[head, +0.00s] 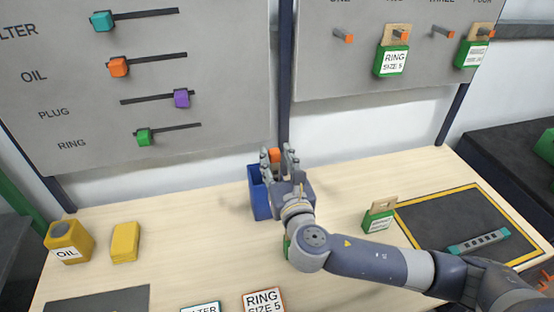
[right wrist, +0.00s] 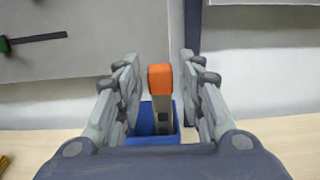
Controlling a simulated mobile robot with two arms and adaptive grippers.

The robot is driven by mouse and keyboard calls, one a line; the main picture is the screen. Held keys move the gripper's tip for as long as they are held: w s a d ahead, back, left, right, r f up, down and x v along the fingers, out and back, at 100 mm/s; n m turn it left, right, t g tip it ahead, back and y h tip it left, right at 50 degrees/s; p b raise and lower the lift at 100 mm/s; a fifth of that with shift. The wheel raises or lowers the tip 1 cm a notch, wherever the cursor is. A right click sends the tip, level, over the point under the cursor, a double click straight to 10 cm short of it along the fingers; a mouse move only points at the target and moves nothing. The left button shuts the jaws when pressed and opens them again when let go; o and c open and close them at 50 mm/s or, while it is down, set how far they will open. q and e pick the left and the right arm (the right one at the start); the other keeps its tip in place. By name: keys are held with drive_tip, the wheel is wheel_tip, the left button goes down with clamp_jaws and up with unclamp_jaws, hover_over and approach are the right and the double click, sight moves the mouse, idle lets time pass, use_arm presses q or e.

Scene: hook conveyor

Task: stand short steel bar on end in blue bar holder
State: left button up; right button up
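The short steel bar (right wrist: 161,112) has an orange end on top and stands upright in the blue bar holder (right wrist: 150,141) in the right wrist view. Its lower end is hidden inside the holder. In the head view only the orange end (head: 274,155) shows clearly, above the blue bar holder (head: 259,198) at the back of the table. My right gripper (head: 278,160) is at the holder. Its fingers (right wrist: 160,95) are open on both sides of the bar, with a visible gap at each side. My left gripper is not in view.
A yellow OIL container (head: 69,241) and a yellow block (head: 125,242) are at the left. Slider panel (head: 225,100) and hook panel (head: 320,75) rise behind.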

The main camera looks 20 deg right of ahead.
drive_tip(key=shift+s+f, duration=0.1)
drive_tip(key=shift+s, duration=0.25)
drive_tip(key=s, duration=1.1)
drive_tip(key=shift+s, duration=0.2)
drive_tip(key=shift+a, duration=0.1)
idle(0.4)
